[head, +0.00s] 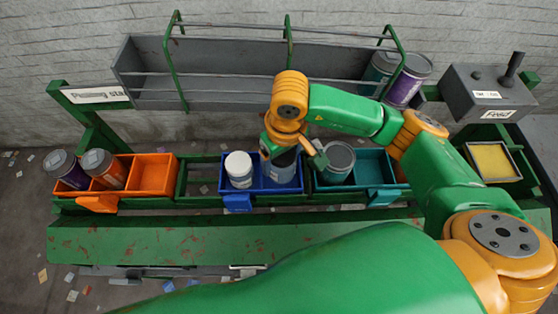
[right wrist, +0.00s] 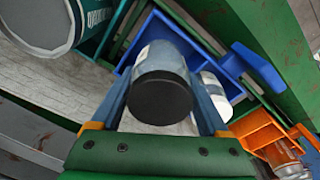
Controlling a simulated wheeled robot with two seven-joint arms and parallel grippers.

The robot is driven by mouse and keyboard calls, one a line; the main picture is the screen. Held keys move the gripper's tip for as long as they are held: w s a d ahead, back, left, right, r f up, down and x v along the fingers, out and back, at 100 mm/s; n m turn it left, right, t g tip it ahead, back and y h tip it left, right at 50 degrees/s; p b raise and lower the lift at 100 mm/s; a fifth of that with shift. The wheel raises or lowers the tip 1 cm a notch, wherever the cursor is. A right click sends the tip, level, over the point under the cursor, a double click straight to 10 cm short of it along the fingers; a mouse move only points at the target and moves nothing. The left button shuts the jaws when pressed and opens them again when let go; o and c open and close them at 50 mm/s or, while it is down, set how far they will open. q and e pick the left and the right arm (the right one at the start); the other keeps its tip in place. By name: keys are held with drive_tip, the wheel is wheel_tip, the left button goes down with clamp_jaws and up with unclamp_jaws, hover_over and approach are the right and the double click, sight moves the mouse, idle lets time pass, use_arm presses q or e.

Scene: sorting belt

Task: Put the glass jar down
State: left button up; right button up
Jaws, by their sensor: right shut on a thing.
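The glass jar has a dark lid (right wrist: 163,97) and a pale, blue-grey body; it also shows in the head view (head: 283,174). My right gripper (head: 292,152) is shut on it, with one finger on each side of the jar in the right wrist view (right wrist: 162,88). The jar is at the right compartment of the blue bin (head: 237,201); whether its base touches the floor is hidden. A white-lidded jar (head: 239,167) stands in the bin's left compartment, just beside it. My left gripper is not in view.
An orange bin (head: 155,174) with two cans stands at left. A teal bin (head: 375,170) with a grey-lidded can (head: 339,160) adjoins at right. A grey rack (head: 230,75) with cans stands behind, a feed box (head: 490,93) at right. The green belt (head: 190,243) is bare.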

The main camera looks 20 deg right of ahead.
wheel_tip(320, 180, down, 4)
drive_tip(key=shift+w+r+p, duration=0.1)
drive_tip(key=shift+r+p, duration=0.15)
drive_tip(key=shift+p, duration=0.6)
drive_tip(key=shift+a, duration=0.1)
drive_tip(key=shift+w+f, duration=0.1)
drive_tip(key=shift+f, duration=0.05)
drive_tip(key=shift+f+b, duration=0.1)
drive_tip(key=shift+b, duration=0.3)
drive_tip(key=o, duration=1.2)
